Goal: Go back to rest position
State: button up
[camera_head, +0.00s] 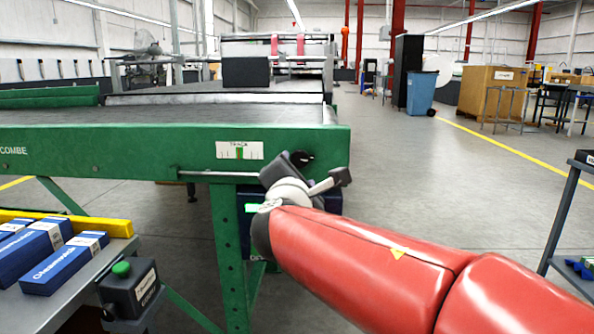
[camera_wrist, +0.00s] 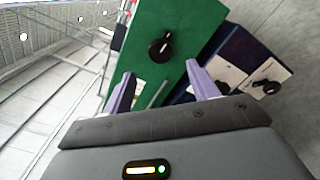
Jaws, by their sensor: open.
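My gripper (camera_wrist: 158,80) is open in the wrist view, with its two purple fingers spread apart and nothing between them. Past the fingers are a green machine panel (camera_wrist: 135,65) with a black knob (camera_wrist: 161,46), and a dark blue box (camera_wrist: 245,50) with white labels and a second knob. In the head view my red arm reaches in from the lower right, and its grey wrist end is near the corner of the green machine frame (camera_head: 90,147). The fingertips are hard to make out there. I cannot tell whether the gripper touches the machine.
Blue-and-white cartons (camera_head: 62,268) lie on a grey table at the lower left, beside a control box with a green button (camera_head: 121,269). A grey rack (camera_head: 566,215) stands at the right edge. The floor between is clear, with a blue bin (camera_head: 421,93) farther back.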

jog(key=s+d+f+m+g+h+p, duration=0.2)
jog(key=s+d+f+m+g+p, duration=0.15)
jog(key=s+d+m, duration=0.55)
jog(key=s+d+f+m+g+h+p, duration=0.3)
jog(key=s+d+m+g, duration=0.3)
jog(key=d, duration=0.5)
jog(key=s+f+m+g+y+p, duration=0.1)
jog(key=s+f+m+y+p, duration=0.1)
jog(key=s+m, duration=0.3)
jog(key=s+a+f+m+g+y+p, duration=0.1)
jog(key=s+f+m+g+y+p, duration=0.1)
jog(key=s, duration=0.5)
notch_tip(320, 180, down, 2)
jog(key=m+y, duration=0.1)
jog(key=m, duration=0.2)
jog(key=shift+a+m+y+p, duration=0.3)
jog(key=shift+m, duration=0.1)
jog(key=shift+s, duration=0.1)
dwell(2.9)
